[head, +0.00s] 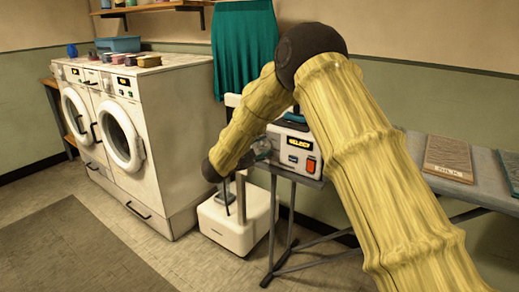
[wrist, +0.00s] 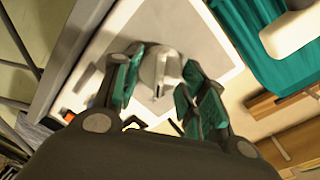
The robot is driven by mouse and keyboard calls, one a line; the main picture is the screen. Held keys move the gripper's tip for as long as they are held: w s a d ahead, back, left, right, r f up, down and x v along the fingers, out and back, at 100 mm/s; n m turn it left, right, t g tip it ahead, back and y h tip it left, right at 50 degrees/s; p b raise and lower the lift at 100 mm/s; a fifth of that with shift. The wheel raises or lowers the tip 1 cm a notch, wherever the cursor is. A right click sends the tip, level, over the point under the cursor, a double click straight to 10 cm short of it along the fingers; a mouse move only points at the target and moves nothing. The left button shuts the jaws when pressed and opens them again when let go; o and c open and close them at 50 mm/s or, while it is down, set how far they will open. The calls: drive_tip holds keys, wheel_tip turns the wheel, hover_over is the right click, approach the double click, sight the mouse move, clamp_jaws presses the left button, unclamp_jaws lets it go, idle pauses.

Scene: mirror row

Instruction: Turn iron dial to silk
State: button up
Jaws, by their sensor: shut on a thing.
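The iron station (head: 298,150) is a pale box on the end of the ironing board, with a lit display (head: 298,142) that seems to read "SELECT" and an orange-red switch (head: 311,166). The iron dial (wrist: 160,72) is a pale grey round knob with a raised grip bar, on the station's light panel (wrist: 205,35) in the wrist view. My gripper (wrist: 160,88) is shut on the dial, its green-padded fingers on either side. In the head view my gripper (head: 262,149) is at the station's left side; the dial and its markings are hidden there.
The grey ironing board (head: 405,150) runs right, carrying a brown fabric sample (head: 448,157) whose label seems to read "SILK". White washers (head: 130,130) stand at left. A white pedestal unit (head: 238,228) stands below my gripper. A teal cloth (head: 243,45) hangs behind.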

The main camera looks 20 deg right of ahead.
drive_tip(key=o, duration=1)
drive_tip(key=shift+d, duration=0.2)
drive_tip(key=shift+o, duration=0.2)
drive_tip(key=shift+a, duration=0.15)
drive_tip(key=f+v, duration=0.1)
drive_tip(key=v, duration=1.1)
drive_tip(key=shift+r, duration=0.3)
